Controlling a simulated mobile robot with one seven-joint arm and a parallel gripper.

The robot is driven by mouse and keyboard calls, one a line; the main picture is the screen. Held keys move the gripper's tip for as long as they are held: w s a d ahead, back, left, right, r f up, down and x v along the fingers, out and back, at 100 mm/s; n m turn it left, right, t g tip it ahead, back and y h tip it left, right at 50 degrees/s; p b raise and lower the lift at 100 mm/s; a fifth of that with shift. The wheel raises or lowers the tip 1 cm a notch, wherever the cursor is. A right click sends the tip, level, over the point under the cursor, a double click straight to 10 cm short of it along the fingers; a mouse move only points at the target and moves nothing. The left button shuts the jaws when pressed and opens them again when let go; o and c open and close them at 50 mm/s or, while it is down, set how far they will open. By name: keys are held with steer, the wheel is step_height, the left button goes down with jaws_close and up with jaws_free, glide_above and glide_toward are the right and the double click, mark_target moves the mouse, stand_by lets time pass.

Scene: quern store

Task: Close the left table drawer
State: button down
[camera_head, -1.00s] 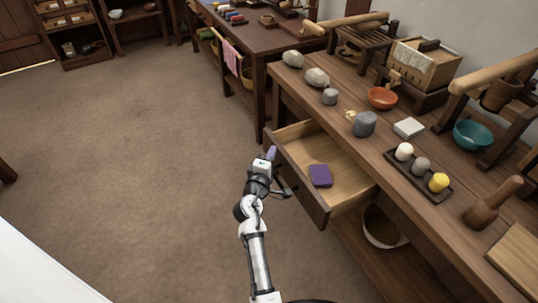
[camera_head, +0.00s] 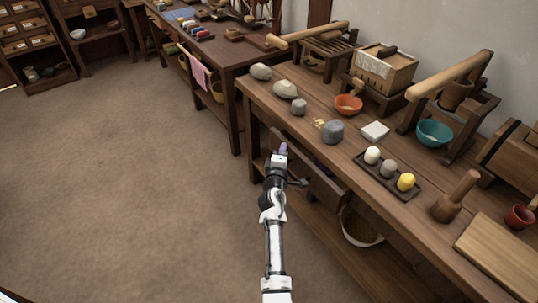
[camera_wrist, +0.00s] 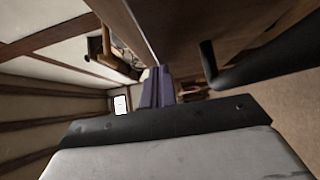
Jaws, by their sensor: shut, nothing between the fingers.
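The left table drawer (camera_head: 325,186) is in the front of the long wooden table (camera_head: 352,165). Contact with the drawer is unclear.
Stones, an orange bowl (camera_head: 348,105), a teal bowl (camera_head: 434,133) and a dark tray (camera_head: 388,181) with three small pieces stand on the tabletop. A basket (camera_head: 360,226) sits on the shelf below. The floor to the left is clear.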

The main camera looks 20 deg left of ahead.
steer(key=shift+w+d, duration=0.85)
steer(key=shift+w, duration=0.25)
steer(key=shift+a, duration=0.1)
